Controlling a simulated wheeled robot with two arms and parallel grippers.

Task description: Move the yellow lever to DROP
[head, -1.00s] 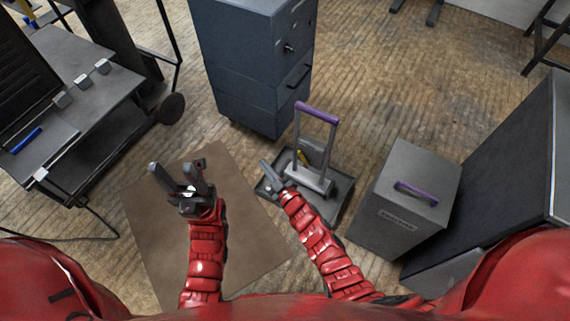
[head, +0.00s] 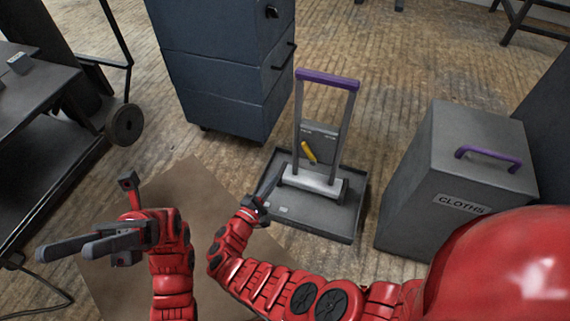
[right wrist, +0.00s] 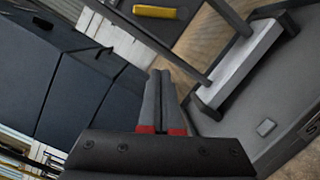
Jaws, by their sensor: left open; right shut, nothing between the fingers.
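The yellow lever (head: 309,152) sits on a grey panel (head: 322,140) between the two posts of an upright frame with a purple top bar (head: 328,79). The lever leans, its upper end to the left. Small marks near the panel's top are too small to read. The lever also shows at the top of the right wrist view (right wrist: 160,12). My right gripper (head: 275,174) is shut and empty, left of the frame and apart from the lever; its fingers (right wrist: 160,76) lie together in the wrist view. My left gripper (head: 62,249) is open and empty at the far left, pointing left.
The frame stands in a grey tray (head: 338,226) on the floor. A blue-grey cabinet (head: 225,85) stands behind left. A grey box labelled CLOTHS (head: 420,190) with a purple handle (head: 487,156) stands right. A brown mat (head: 200,180) lies under my arms.

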